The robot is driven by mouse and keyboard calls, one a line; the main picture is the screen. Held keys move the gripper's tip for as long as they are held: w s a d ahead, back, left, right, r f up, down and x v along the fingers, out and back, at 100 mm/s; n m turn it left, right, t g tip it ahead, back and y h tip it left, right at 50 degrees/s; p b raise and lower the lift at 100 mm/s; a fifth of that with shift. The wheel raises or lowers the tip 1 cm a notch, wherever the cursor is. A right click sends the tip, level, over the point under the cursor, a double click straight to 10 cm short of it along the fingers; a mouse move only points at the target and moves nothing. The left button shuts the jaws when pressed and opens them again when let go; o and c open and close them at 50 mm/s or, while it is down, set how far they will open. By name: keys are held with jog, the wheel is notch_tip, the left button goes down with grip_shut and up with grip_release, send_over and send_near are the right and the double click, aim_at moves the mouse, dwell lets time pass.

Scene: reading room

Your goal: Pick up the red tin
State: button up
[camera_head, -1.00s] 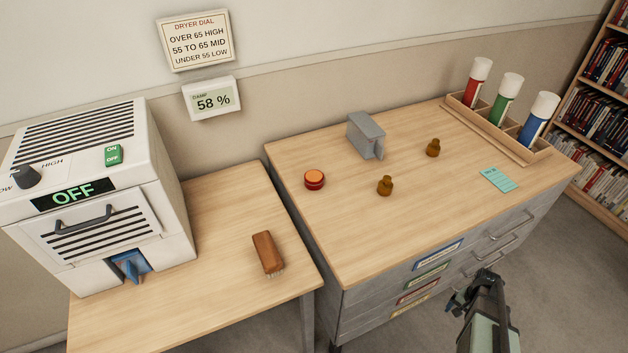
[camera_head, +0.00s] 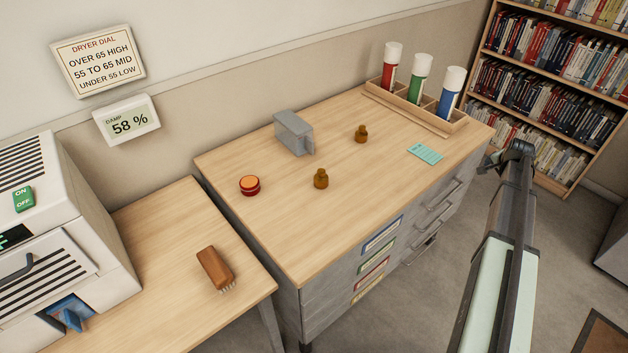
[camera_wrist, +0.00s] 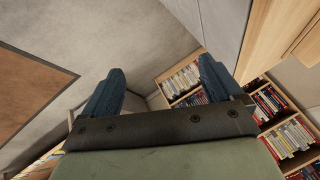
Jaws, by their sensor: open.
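The red tin (camera_head: 249,186) is a small round tin with an orange top. My gripper (camera_head: 487,160) is off the right end of the cabinet, well apart from the tin. In the wrist view my gripper (camera_wrist: 160,90) has its two dark blue fingers spread wide with nothing between them. The tin does not show in the wrist view.
Two brown bottles (camera_head: 321,179) and a grey metal box (camera_head: 293,133) stand near the tin. A rack (camera_head: 400,103) holds red, green and blue tubes. A teal card (camera_head: 425,154) lies at the right. A brush (camera_head: 215,269) lies on the lower left table. A bookcase (camera_head: 535,180) stands behind.

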jog(key=w+a+r+t, duration=0.1)
jog(key=w+a+r, duration=0.25)
jog(key=r, duration=0.25)
jog(key=w+a+r, duration=0.2)
jog(key=w+r, duration=0.2)
jog(key=r, duration=0.2)
jog(key=a+r+n+g+y, duration=0.1)
jog(key=a+n+y, duration=0.15)
jog(key=a, duration=1.65)
jog(key=a+r+n+g+y, duration=0.1)
jog(key=a+r+n+g, duration=0.15)
jog(key=a, duration=1.75)
jog(key=n+g+h, duration=0.1)
jog(key=n+g, duration=0.3)
jog(key=n, duration=0.4)
send_over(249, 182)
jog(key=shift+t, duration=0.25)
jog(key=f, duration=0.6)
jog(key=shift+a+f, duration=0.25)
jog(key=shift+f, duration=0.15)
jog(key=shift+d+f, duration=0.15)
jog(key=shift+f, duration=1.15)
jog(key=shift+d+f, duration=0.1)
jog(key=shift+f, duration=1.2)
